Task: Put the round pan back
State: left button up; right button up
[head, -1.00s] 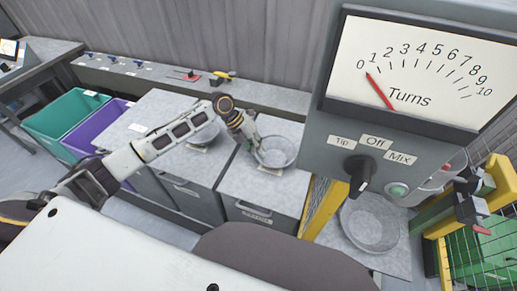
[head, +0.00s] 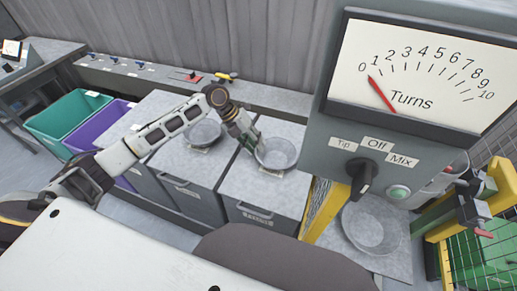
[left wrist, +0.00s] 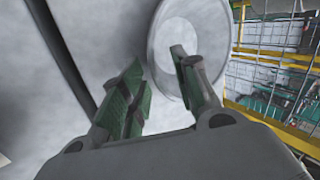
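A round grey metal pan (head: 284,152) sits on a small pale plate on top of the right grey cabinet (head: 240,186). My left gripper (head: 252,138) is at the pan's left rim, pointing down. In the left wrist view, the fingers of the left gripper (left wrist: 158,62) are apart, one over the inside of the pan (left wrist: 193,22) and one outside its rim. I cannot tell whether either finger touches it. A second round pan (head: 203,132) sits on the left cabinet, and a third (head: 368,232) lies on the grey surface at lower right.
A control box (head: 325,150) with a Turns dial and Tip/Off/Mix knob fills the upper right. Teal (head: 62,117) and purple (head: 98,124) bins stand left. A back ledge (head: 150,76) holds small tools. Yellow framing (head: 322,210) borders the right cabinet.

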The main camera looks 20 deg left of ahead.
pick_arm(q)
jog(key=v, duration=0.8)
jog(key=shift+r, duration=0.2)
pick_arm(e)
jog(key=shift+w+a, duration=0.1)
jog(key=shift+w, duration=0.05)
pick_arm(q)
jog(key=shift+s+a, duration=0.1)
jog(key=shift+a, duration=0.15)
